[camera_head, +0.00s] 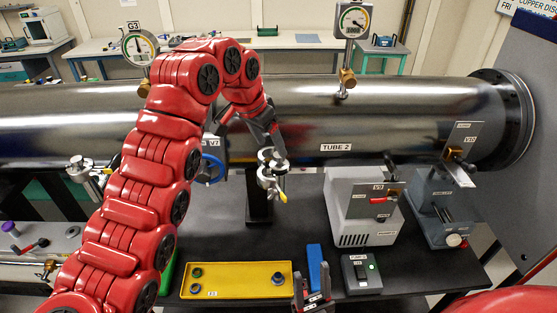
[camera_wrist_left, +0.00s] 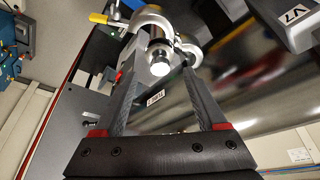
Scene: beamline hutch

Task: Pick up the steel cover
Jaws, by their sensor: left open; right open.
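My left gripper (camera_head: 270,148) hangs in front of the steel tube, at the open silvery clamp (camera_head: 271,187). In the left wrist view its two fingers (camera_wrist_left: 163,82) are spread apart. A bright, round steel piece (camera_wrist_left: 159,64), which looks like the steel cover, shows between and just beyond the fingertips. The curved clamp halves (camera_wrist_left: 150,19) stand around and behind it. I cannot tell whether the fingers touch it. In the head view the cover is not clearly distinguishable near the gripper. My right gripper (camera_head: 313,292) is open and empty at the bottom, low over the bench.
The large steel tube (camera_head: 400,110) runs across behind. On the black bench are a yellow tray (camera_head: 235,291) with several dark round parts, a blue block (camera_head: 314,268), a switch box (camera_head: 361,274) with a green light, and a grey pump (camera_head: 358,215).

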